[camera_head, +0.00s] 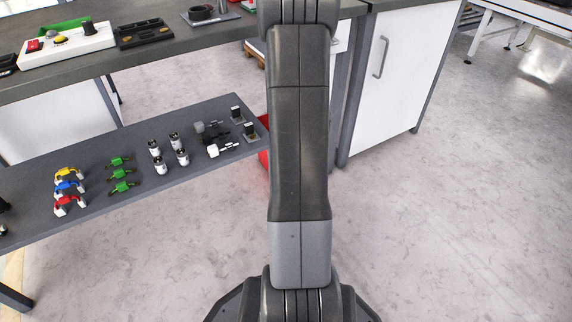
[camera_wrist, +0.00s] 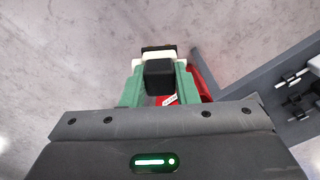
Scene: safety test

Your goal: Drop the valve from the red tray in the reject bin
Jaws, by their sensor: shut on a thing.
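In the wrist view, my gripper (camera_wrist: 159,72) has its green fingers shut on a small part with a black block and white sides (camera_wrist: 160,78). It looks like the valve, seen end on. A red bin (camera_wrist: 203,82) with a white label shows behind and below the fingers, over the floor. In the head view, a red bin edge (camera_head: 263,155) shows beside the low shelf, mostly hidden behind my arm. My gripper is out of the head view. I cannot make out the red tray for certain.
The grey low shelf (camera_head: 215,172) holds clamps, green parts, white cylinders and black-and-white parts in rows. Its end shows at the right of the wrist view (camera_wrist: 255,85). A workbench (camera_head: 160,48) stands behind, with a white cabinet (camera_head: 400,75) at right. Open floor (camera_head: 450,220) lies at right.

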